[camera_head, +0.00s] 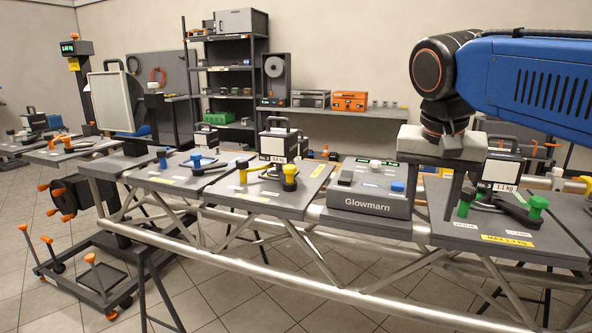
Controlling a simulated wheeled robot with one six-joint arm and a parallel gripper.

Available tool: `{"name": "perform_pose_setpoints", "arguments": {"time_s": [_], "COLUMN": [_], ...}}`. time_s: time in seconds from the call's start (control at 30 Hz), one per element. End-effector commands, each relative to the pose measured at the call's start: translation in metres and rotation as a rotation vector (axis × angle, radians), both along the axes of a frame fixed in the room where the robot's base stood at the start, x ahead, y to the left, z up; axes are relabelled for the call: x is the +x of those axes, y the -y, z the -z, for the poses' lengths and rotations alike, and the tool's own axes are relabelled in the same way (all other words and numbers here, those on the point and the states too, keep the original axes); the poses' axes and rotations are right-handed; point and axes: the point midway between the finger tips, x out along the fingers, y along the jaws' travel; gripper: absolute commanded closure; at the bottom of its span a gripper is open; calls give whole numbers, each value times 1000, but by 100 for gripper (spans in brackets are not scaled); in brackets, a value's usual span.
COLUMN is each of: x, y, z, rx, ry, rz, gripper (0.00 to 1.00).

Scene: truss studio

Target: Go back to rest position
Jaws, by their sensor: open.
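My gripper (433,195) hangs from the dark wrist of my blue arm at the right of the view. Its light grey body sits above two dark fingers that point down and stand apart, with nothing seen between them. It appears in front of the gap between the grey Glowmarn unit (369,203) and the right-hand board with green knobs. The exact height of the fingertips above the bench is hard to tell.
The right board (465,235) carries green knobs and a weight marked 1.1 kg (501,170). More boards with blue and yellow knobs (289,172) line the metal truss (270,270). A shelf (232,80) stands behind. Tiled floor is open in front.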

Motion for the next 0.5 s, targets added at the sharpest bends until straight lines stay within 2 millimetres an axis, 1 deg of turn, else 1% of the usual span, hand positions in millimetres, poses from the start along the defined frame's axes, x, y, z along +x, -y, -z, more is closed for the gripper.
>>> {"name": "perform_pose_setpoints", "arguments": {"time_s": [0.03, 0.17, 0.2, 0.4, 0.5], "x": [-13, -39, -48, -88, -104], "y": [8, 21, 24, 36, 39], "z": [19, 68, 84, 162, 193], "rx": [6, 15, 17, 11, 2], "ry": [3, 19, 26, 73, 97], "rz": [-40, -167, -204, -371, -432], "gripper": [56, 56, 56, 56, 56]}}
